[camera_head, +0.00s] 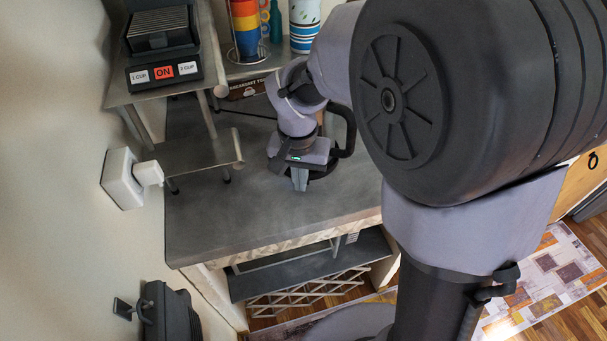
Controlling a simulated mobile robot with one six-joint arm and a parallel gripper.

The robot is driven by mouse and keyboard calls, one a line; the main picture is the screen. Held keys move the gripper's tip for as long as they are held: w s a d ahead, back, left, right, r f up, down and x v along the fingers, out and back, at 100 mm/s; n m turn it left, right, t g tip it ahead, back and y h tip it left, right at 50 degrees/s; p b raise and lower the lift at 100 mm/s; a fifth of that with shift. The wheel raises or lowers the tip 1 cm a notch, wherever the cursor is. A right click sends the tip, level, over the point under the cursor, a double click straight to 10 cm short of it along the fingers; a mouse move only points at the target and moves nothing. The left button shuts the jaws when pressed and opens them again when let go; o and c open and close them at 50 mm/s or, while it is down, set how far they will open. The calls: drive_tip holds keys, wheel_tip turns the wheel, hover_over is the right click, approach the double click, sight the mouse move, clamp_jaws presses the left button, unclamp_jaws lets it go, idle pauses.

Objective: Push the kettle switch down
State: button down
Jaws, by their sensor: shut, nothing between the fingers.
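My gripper (299,184) points down over the dark grey counter, its fingers together with nothing between them. Behind it and just to its right is what looks like the kettle, of which a black curved handle (349,130) shows. My wrist and gripper hide most of its body. I cannot make out the kettle switch. I cannot tell whether my fingers touch the kettle.
The counter (225,215) is bare to the front and left. A small shelf (195,155) stands at left, below a black coffee machine (160,40). Stacked coloured cups (245,28) and a patterned cup (304,22) stand behind. A plug (125,180) sits on the wall.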

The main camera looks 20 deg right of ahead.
wheel_tip(320, 180, up, 17)
drive_tip(key=s+p, duration=0.1)
drive_tip(key=p, duration=0.6)
drive_tip(key=shift+s+a, duration=0.2)
drive_tip(key=shift+a, duration=0.15)
